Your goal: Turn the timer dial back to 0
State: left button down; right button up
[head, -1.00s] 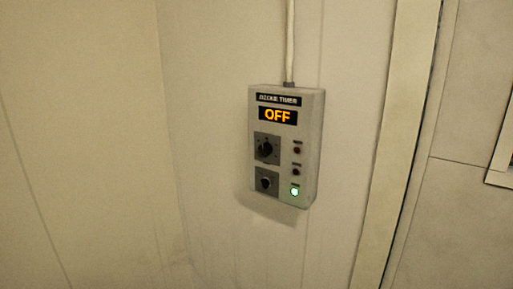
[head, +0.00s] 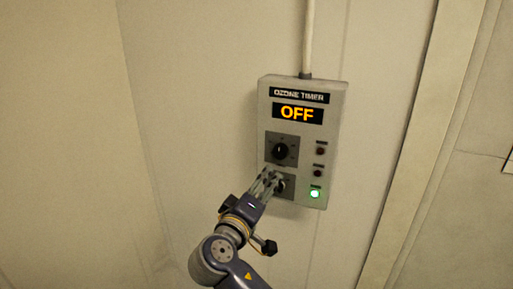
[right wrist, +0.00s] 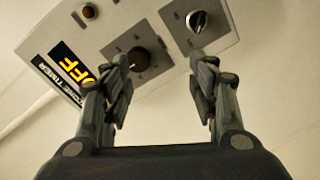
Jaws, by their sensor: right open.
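The ozone timer box (head: 265,112) is a grey wall panel with a lit display (head: 298,113) reading OFF in orange. Its upper black dial (head: 280,151) is clear in the head view, and it shows between the fingers in the right wrist view (right wrist: 138,60). The lower dial (head: 281,187) is partly hidden behind my right gripper (head: 271,176); it shows in the right wrist view (right wrist: 197,21) with a silvery knob. My right gripper is open and empty, its fingertips in front of the panel just below the upper dial. I cannot tell whether they touch anything. My left gripper is out of view.
A green lamp (head: 314,194) glows at the panel's lower right, below two dark buttons. A white conduit (head: 308,38) runs up the wall from the box top. A door-like frame edge (head: 418,130) stands to the right. The wall left of the box is bare.

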aim_at(279, 153)
jog(key=shift+m+t+h, duration=0.3)
jog(key=w+d+r+p, duration=0.1)
jog(key=w, duration=0.1)
jog(key=w+r+p, duration=0.1)
jog(key=w+p, duration=0.1)
jog(key=w, duration=0.1)
jog(key=w+d+r+p, duration=0.1)
jog(key=w+r, duration=0.1)
jog(key=w, duration=0.1)
jog(key=shift+d, duration=0.3)
jog(key=shift+w+d+f+p, duration=0.25)
jog(key=shift+w+p, duration=0.2)
jog(key=shift+w, duration=0.15)
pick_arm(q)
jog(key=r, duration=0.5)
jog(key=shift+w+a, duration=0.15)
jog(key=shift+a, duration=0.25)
pick_arm(e)
jog(key=c, duration=1.1)
